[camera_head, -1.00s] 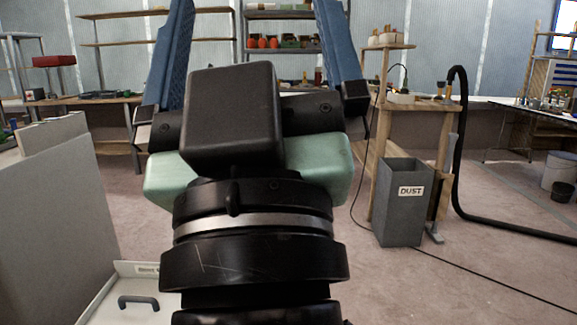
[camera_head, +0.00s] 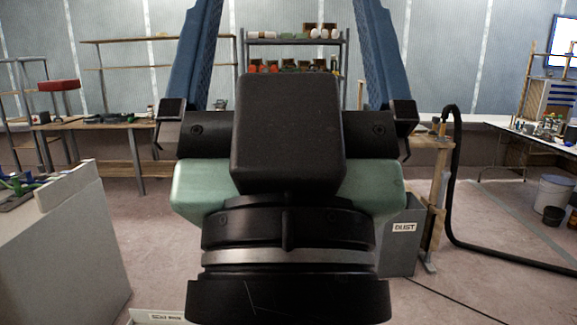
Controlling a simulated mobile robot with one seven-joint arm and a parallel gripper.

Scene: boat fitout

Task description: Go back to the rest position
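My gripper (camera_head: 287,20) fills the middle of the view and points up and away from the camera. Its two long blue fingers stand wide apart, with a clear gap between them. The upper ends of the fingers are cut off by the top edge of the picture. Nothing shows between the visible parts of the fingers. The black wrist and pale green gripper body are nearly level and central.
A grey bench or panel (camera_head: 65,250) stands close at left, with blue and green items on it. A grey DUST bin (camera_head: 402,245) stands at right, partly behind my gripper. A black hose (camera_head: 449,190) curves along the right. Open floor (camera_head: 500,285) lies at right.

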